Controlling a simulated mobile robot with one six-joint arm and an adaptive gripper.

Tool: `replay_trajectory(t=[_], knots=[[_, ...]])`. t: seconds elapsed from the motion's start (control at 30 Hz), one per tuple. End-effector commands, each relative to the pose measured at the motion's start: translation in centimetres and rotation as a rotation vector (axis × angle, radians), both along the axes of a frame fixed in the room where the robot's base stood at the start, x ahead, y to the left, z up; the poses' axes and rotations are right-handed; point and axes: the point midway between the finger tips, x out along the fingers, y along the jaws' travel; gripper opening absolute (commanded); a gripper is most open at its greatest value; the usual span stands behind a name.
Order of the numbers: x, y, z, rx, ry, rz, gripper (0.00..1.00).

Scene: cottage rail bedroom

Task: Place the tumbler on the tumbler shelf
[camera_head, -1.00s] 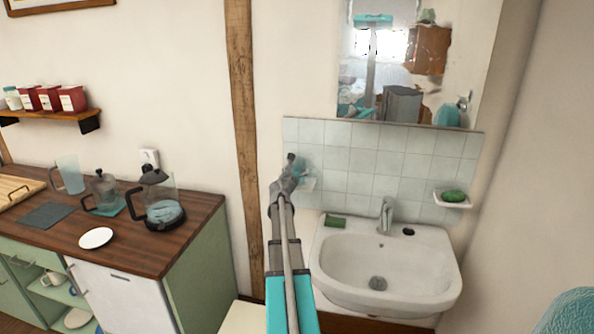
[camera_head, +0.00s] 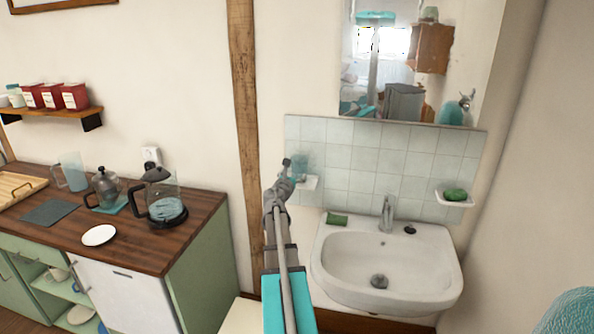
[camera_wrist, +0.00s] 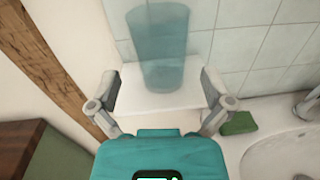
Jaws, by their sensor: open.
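The tumbler (camera_wrist: 158,48) is a translucent blue cup standing upright on the small white tumbler shelf (camera_wrist: 160,92) against the tiled wall. In the head view, the tumbler (camera_head: 301,168) shows beside my gripper (camera_head: 287,170), and the shelf (camera_head: 309,183) shows just to the right. My gripper (camera_wrist: 160,105) is open in the wrist view, with its fingers spread to either side of the shelf's near part. The tumbler is beyond the fingers and is not between their tips. Part of the shelf is hidden behind my gripper in the head view.
A white sink (camera_head: 385,268) with a tap (camera_head: 388,213) is below and to the right. A green item (camera_head: 337,219) lies on its rim. A wooden post (camera_head: 243,130) stands left of my arm. A counter (camera_head: 150,249) with jugs is further left.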

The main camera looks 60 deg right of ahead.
Motion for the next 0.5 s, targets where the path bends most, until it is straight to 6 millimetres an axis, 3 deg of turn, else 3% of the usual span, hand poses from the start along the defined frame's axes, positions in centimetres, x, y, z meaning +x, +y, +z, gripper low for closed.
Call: replay_trajectory(t=[0.03, 0.2, 0.5], knots=[[-0.5, 1.2, 0.0, 0.0, 0.0, 0.001, 1.0], [-1.1, 3.5, 0.0, 0.0, 0.0, 0.002, 1.0], [-1.5, 5.3, 0.0, 0.0, 0.0, 0.0, 1.0]])
